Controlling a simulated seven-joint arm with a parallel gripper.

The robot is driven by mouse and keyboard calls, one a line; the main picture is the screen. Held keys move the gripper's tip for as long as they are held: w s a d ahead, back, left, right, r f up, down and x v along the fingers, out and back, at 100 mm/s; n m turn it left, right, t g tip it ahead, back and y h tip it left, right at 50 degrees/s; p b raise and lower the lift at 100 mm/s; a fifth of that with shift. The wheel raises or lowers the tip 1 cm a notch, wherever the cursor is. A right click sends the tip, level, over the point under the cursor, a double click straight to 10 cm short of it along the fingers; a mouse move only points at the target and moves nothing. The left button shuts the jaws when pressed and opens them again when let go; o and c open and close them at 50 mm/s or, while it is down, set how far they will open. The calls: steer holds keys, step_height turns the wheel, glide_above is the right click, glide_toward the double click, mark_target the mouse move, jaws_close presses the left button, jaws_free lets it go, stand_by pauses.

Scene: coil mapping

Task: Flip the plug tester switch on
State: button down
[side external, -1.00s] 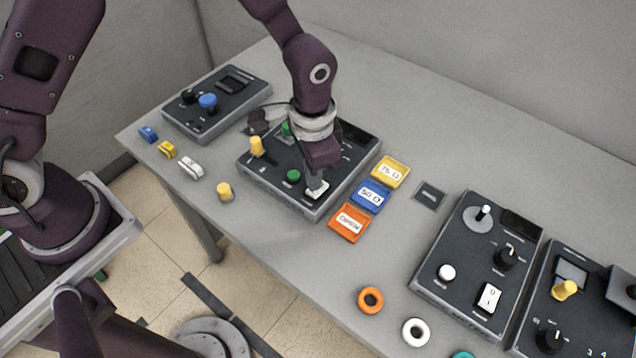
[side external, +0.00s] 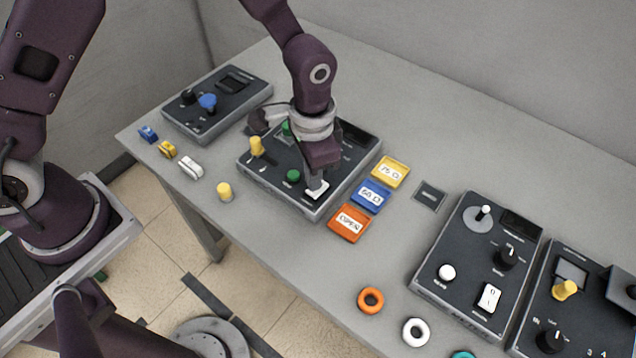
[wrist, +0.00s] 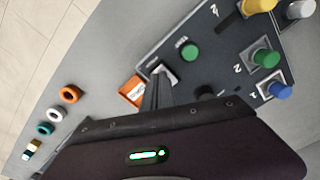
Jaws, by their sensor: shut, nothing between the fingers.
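The plug tester appears to be the dark box (side external: 270,178) under my gripper, with green, yellow and other plugs on top; its label is too small to read. A white rocker switch (side external: 317,190) sits at its front right corner. My gripper (side external: 314,183) is shut and empty, pointing down with its fingertips at the switch, apparently touching it. In the wrist view the fingers (wrist: 157,95) reach the switch (wrist: 166,74) and partly hide it. I cannot tell which way the rocker is tilted.
Yellow, blue and orange (side external: 349,223) labelled trays lie right of the box. Another panel with a blue knob (side external: 208,103) stands at back left. Two more panels (side external: 480,265) stand at right. Loose rings (side external: 371,300) and small plugs (side external: 224,191) lie near the front edge.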

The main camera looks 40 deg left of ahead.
steer(key=shift+f, duration=0.9)
stand_by(0.3)
steer(key=shift+r, duration=3.5)
steer(key=s+a+r+n+t, duration=0.1)
steer(key=s+a+r, duration=0.1)
steer(key=a+r, duration=0.35)
steer(key=s+a+r+n+t, duration=0.1)
steer(key=s+a+r, duration=0.1)
steer(key=r, duration=0.6)
steer(key=s+a+r+n+t, duration=0.1)
steer(key=s+a+r+n, duration=0.1)
steer(key=s, duration=0.5)
steer(key=s+a+r+n+t, duration=0.2)
steer(key=s+a+r, duration=0.3)
steer(key=s, duration=0.3)
steer(key=shift+t, duration=0.3)
steer(key=c, duration=2.2)
jaws_free()
steer(key=shift+w, duration=0.1)
